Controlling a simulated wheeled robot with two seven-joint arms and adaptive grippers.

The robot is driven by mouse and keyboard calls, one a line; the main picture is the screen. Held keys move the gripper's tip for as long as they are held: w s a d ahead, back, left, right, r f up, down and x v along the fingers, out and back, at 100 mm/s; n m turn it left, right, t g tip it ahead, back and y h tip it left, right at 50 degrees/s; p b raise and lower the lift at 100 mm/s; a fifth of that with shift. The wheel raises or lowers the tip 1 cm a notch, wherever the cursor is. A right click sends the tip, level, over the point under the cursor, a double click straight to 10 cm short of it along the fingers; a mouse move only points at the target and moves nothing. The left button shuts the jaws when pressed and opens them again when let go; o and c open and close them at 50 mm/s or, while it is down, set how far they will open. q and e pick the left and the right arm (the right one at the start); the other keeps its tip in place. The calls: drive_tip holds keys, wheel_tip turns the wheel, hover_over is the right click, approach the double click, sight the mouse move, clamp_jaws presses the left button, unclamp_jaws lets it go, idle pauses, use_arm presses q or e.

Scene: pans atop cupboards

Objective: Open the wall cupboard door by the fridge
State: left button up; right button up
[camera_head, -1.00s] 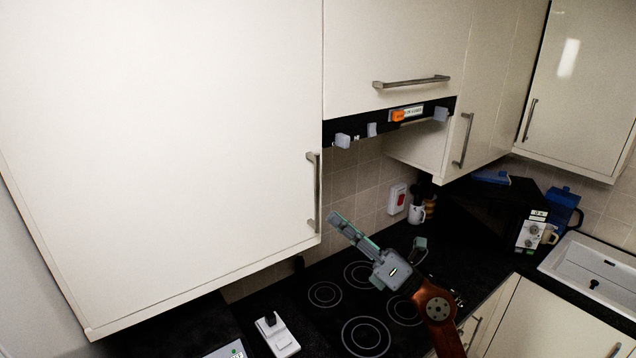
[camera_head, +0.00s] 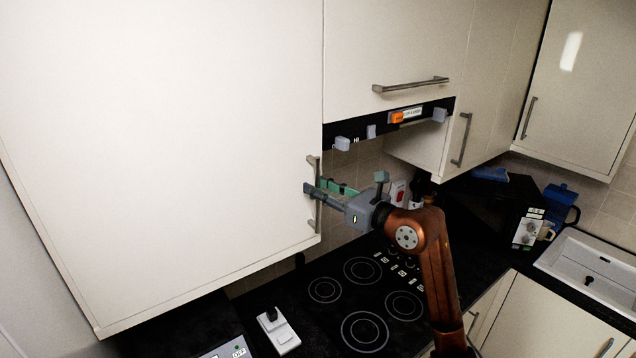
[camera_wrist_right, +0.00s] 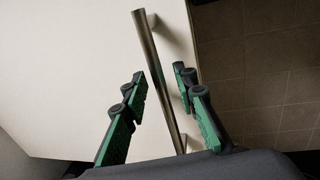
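The wall cupboard door (camera_head: 180,140) is a large cream panel on the left of the head view, and it is shut. Its vertical metal bar handle (camera_head: 313,167) is near its lower right edge. My right gripper (camera_head: 314,188) is at the handle with its fingers pointing left. In the right wrist view the handle (camera_wrist_right: 157,75) runs between the two spread fingers (camera_wrist_right: 160,88), with a gap on each side. The right gripper is open around the bar. The fridge is not clearly seen. My left gripper is not in view.
A black hob (camera_head: 350,300) lies below. A cooker hood (camera_head: 385,122) with grey knobs is right of the door. More cream cupboards (camera_head: 575,95) stand at the right. A white socket-like box (camera_head: 278,331) is on the black counter.

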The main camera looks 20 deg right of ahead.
drive_tip(key=shift+w+a, duration=0.2)
drive_tip(key=shift+w, duration=0.2)
drive_tip(key=shift+c, duration=0.3)
clamp_jaws()
